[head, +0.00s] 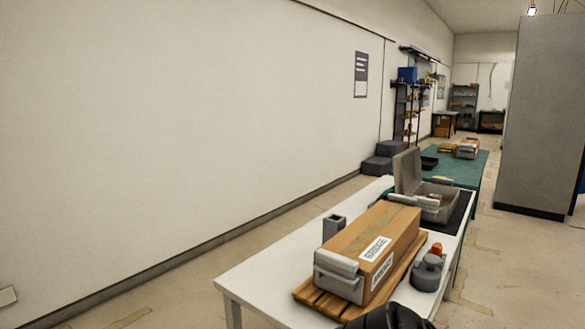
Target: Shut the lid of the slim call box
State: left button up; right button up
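A grey call box (443,209) stands on a dark mat toward the far end of the white table. Its lid (407,172) stands up, open, on the box's left side. A light handset-like piece (405,199) shows at its near edge. It is the only box seen with a raised lid, and I take it for the slim call box. Its near side is partly hidden by a long brown carton. Neither gripper's fingers are in view. A black rounded part, likely of my own arm, shows at the bottom edge, well short of the box.
The brown carton (385,237), with a grey phone-like front (338,276), lies on a wooden pallet (312,300) on the white table (262,271). A grey holder (333,226) and a grey device with an orange knob (428,270) flank it. A green table (455,170) stands beyond.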

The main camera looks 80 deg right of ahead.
aim_at(408, 173)
jog(key=z, duration=1.4)
jog(key=i, duration=4.3)
jog(key=z, duration=4)
jog(key=i, duration=0.35)
jog(key=u, duration=0.6)
jog(key=k, duration=0.25)
jog(key=u, duration=1.05)
jog(key=k, duration=1.1)
jog(key=u, duration=0.9)
